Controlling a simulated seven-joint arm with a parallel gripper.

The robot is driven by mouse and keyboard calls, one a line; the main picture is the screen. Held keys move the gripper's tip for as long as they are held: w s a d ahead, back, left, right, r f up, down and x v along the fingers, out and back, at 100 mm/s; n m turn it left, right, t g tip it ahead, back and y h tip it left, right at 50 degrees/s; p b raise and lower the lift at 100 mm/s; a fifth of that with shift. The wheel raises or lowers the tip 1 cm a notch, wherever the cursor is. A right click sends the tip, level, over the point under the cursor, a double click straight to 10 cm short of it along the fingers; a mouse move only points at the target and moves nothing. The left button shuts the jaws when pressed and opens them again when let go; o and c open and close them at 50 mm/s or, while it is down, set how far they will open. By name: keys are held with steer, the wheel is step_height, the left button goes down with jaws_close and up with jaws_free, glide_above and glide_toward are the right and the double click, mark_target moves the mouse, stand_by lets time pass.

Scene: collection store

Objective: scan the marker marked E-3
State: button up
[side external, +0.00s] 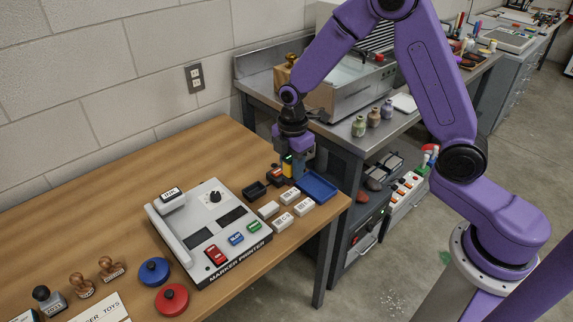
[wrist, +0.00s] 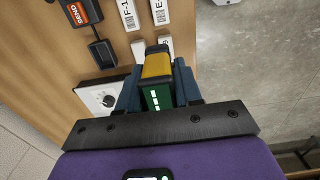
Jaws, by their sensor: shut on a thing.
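My gripper (side external: 296,164) is shut on a yellow-and-green scanner with a dark end (wrist: 157,66), held upright above the right part of the wooden table. Several white markers lie below it. In the wrist view one reads F-1 (wrist: 128,14). Beside it another starts with E (wrist: 160,12), its number cut off at the frame edge. Two more markers (wrist: 138,50) lie nearer the scanner, partly hidden by it, their labels unreadable. In the side view the markers (side external: 282,221) sit left of and in front of the blue tray (side external: 320,183), their labels too small to read.
A marker printer (side external: 186,243) with coloured buttons stands left of the markers. A small black tray (side external: 254,192) and a dark device with an orange SEND face (wrist: 82,12) are close by. Stamps and ink pads (side external: 171,298) lie at front left. A metal bench (side external: 341,132) stands behind.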

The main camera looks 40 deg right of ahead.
steer(key=o, duration=0.4)
steer(key=shift+c, duration=1)
steer(key=shift+s+d+f, duration=0.15)
steer(key=shift+d+f, duration=0.6)
steer(key=shift+f, duration=0.95)
steer(key=shift+s+d+f, duration=0.1)
steer(key=shift+d+f, duration=0.65)
steer(key=shift+f, duration=0.95)
steer(key=shift+s+d+f, duration=0.15)
steer(key=shift+d+f, duration=0.6)
steer(key=shift+f, duration=0.95)
steer(key=shift+f, duration=0.6)
step_height(320, 180, up, 7)
